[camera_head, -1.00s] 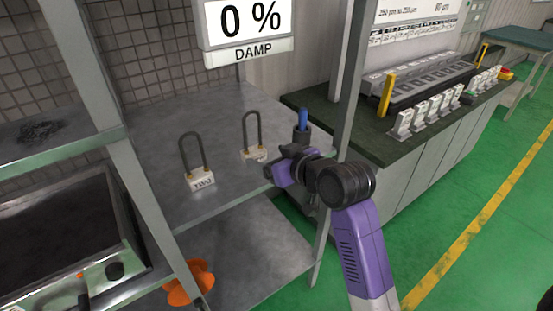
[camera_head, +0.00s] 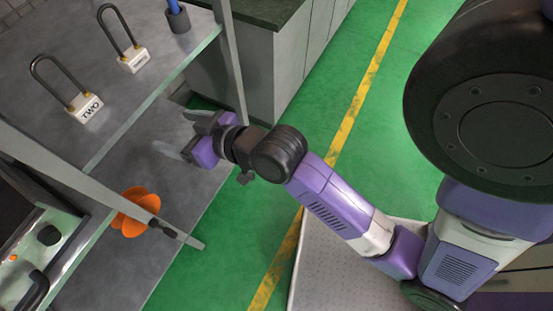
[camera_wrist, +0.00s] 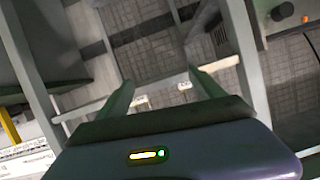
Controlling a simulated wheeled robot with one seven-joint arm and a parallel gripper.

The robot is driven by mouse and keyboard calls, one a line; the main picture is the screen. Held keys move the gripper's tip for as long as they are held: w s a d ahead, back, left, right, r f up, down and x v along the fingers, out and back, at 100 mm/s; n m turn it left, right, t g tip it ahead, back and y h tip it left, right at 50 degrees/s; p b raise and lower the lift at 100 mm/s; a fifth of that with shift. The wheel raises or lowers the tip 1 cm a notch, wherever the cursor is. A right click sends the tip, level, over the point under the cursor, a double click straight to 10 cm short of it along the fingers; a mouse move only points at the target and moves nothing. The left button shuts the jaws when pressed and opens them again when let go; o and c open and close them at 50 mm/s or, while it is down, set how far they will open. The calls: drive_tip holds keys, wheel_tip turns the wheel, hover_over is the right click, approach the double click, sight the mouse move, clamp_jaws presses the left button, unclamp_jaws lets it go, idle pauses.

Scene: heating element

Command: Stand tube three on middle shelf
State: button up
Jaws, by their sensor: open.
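Two dark U-shaped tubes stand upright on white bases on the grey middle shelf (camera_head: 128,92). The nearer tube (camera_head: 78,104) has a base marked TWO. The farther tube (camera_head: 133,58) is to its right; its label is too small to read, so I cannot tell whether it is tube three. My gripper (camera_head: 196,138) is open and empty, apart from both tubes, in front of the shelf edge and over the lower shelf. In the wrist view my open fingers (camera_wrist: 162,91) have nothing between them; small white blocks show beyond, partly hidden.
A dark cup (camera_head: 178,19) with a blue item stands at the shelf's right end. A shelf post (camera_head: 233,65) rises close behind my gripper. An orange lobed object (camera_head: 135,211) is near the lower shelf (camera_head: 185,205). Green floor (camera_head: 380,110) to the right is open.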

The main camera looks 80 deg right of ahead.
drive_tip(key=s+a+n+y, duration=0.1)
drive_tip(key=s+a, duration=0.2)
drive_tip(key=s, duration=0.4)
drive_tip(key=s+a+n+y, duration=0.1)
drive_tip(key=s+a, duration=0.2)
drive_tip(key=s, duration=0.5)
drive_tip(key=s+a+n+t+y, duration=0.1)
drive_tip(key=s+a, duration=0.3)
drive_tip(key=s, duration=0.4)
drive_tip(key=shift+n, duration=0.5)
